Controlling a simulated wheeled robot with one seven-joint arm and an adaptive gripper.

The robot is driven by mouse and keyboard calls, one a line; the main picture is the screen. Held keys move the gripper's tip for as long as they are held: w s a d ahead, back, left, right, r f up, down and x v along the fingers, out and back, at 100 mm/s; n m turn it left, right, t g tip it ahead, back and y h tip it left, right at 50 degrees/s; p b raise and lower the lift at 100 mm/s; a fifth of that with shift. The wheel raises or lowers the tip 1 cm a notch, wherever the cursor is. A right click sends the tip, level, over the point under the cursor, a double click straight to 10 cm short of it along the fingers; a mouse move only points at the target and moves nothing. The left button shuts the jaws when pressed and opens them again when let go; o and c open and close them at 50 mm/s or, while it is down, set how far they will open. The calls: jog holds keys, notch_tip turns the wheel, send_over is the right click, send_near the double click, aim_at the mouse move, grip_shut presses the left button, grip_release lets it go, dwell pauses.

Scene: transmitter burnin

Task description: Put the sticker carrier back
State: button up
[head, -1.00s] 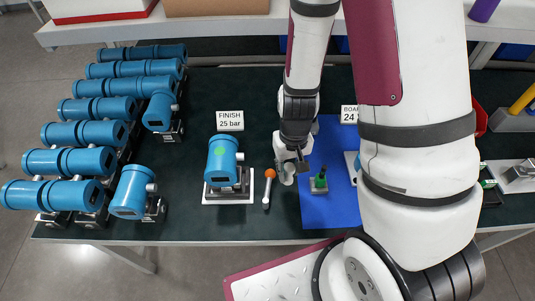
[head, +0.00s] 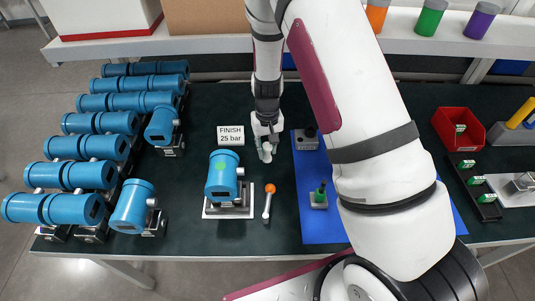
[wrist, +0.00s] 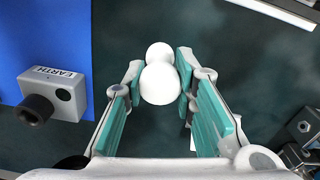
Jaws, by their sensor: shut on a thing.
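My gripper (head: 266,148) is shut on a white, round-headed piece (wrist: 160,82), which I take to be the sticker carrier. In the wrist view it shows as two white rounded shapes between the green-lined fingers. Its underside is hidden. The gripper is over the dark bench just left of the blue mat (head: 312,228), behind the orange-tipped stick.
The orange-tipped stick (head: 267,203) lies between transmitter and mat. A grey EARTH block (wrist: 58,92) and a green-topped block (head: 318,197) stand on the mat. Several blue transmitters (head: 100,122) crowd the left. A red bin (head: 459,128) stands at right. My arm hides part of the mat.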

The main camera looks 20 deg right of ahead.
jog(key=shift+s+f, duration=0.15)
jog(key=shift+f, duration=1.3)
jog(key=shift+f, duration=0.15)
jog(key=o, duration=0.9)
jog(key=shift+o, duration=0.2)
notch_tip(320, 180, up, 13)
jog(key=shift+f, duration=0.2)
notch_tip(320, 180, up, 11)
jog(key=t, duration=0.1)
send_over(267, 155)
jog(key=s, duration=0.3)
jog(key=s+r+n+t, duration=0.1)
jog(key=s+r+t, duration=0.1)
jog(key=s+r, duration=1.1)
jog(key=s+r+t, duration=0.1)
jog(key=s+r, duration=0.1)
jog(key=s, duration=0.7)
jog(key=shift+s+d+r+t, duration=0.15)
jog(key=shift+s+d+t, duration=0.2)
jog(key=shift+t, duration=0.05)
